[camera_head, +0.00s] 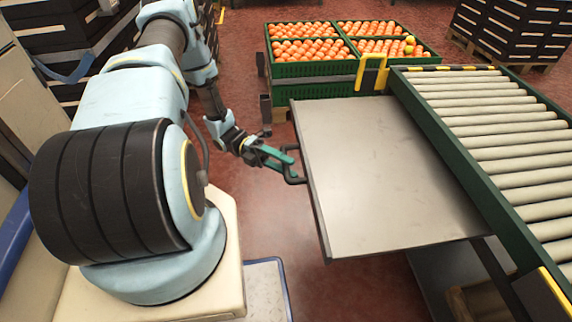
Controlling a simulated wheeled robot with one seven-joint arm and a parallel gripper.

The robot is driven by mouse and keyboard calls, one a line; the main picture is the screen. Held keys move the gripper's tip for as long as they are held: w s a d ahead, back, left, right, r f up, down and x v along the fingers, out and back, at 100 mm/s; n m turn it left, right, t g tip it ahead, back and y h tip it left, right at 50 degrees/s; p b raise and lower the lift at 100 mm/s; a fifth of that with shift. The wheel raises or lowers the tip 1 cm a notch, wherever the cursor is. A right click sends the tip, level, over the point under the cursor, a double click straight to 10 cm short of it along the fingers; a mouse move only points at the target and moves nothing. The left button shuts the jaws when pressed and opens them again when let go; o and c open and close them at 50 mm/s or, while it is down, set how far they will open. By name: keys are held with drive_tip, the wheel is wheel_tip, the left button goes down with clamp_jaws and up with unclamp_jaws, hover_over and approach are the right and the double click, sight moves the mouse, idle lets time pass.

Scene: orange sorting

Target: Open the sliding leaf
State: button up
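The sliding leaf (385,180) is a flat grey metal panel beside the roller conveyor, sticking out toward my arm. A dark handle (291,180) is fixed to its left edge. My gripper (290,160) is at the handle, its green fingers reaching to the handle's upper part from the left. The fingers seem to lie close together at the handle, but the view is too small to tell whether they grip it.
A roller conveyor (495,120) with a green frame runs along the leaf's right side. Green crates of oranges (310,68) stand behind the leaf. A yellow bracket (372,72) rises at the leaf's far edge. Dark stacked crates (510,30) stand at the back right. Red floor lies open left of the leaf.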

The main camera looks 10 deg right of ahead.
drive_tip(key=b+v, duration=0.1)
drive_tip(key=v, duration=0.9)
drive_tip(key=shift+w+a+b, duration=0.25)
drive_tip(key=shift+a+b, duration=0.05)
drive_tip(key=s+a+r+m+t+y, duration=0.2)
drive_tip(key=a+r+m+t+y, duration=0.25)
drive_tip(key=m, duration=0.45)
drive_tip(key=s+a+r+m+t+y, duration=0.1)
drive_tip(key=s+r+m+t+y, duration=0.1)
drive_tip(key=r+m+t+y, duration=0.35)
drive_tip(key=s+a+r+m+t+y, duration=0.25)
drive_tip(key=r+m+t, duration=0.35)
drive_tip(key=r+m, duration=0.4)
wheel_tip(320, 180, up, 18)
drive_tip(key=m+p, duration=0.1)
drive_tip(key=p, duration=1.8)
drive_tip(key=shift+w+a, duration=0.45)
drive_tip(key=shift+a, duration=0.05)
